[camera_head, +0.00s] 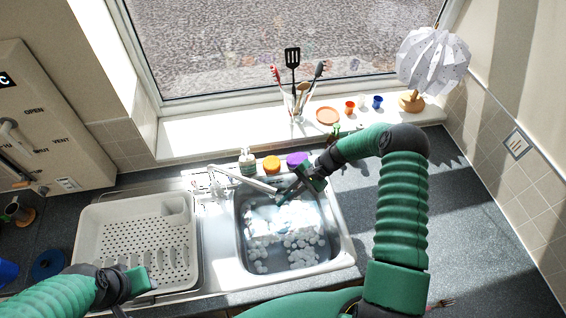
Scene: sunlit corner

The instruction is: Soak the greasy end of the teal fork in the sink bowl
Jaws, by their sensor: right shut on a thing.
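The sink bowl (241,228) is a steel basin in the middle of the view, holding water with white foam. My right gripper (302,185) is over its back right part, shut on a thin dark teal thing that I take to be the teal fork (284,197). The fork slants down and left toward the foam; most of it is hidden by the gripper. I cannot tell whether its end touches the water. My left gripper (138,283) is low at the left, in front of the drying rack, far from the fork; its jaws are too unclear to read.
A white drying rack (88,230) stands left of the bowl. The faucet (240,178) reaches over the bowl's back edge. A bottle (247,162), an orange pot (271,164) and a purple pot (297,159) stand behind. The counter (470,225) at the right is largely clear.

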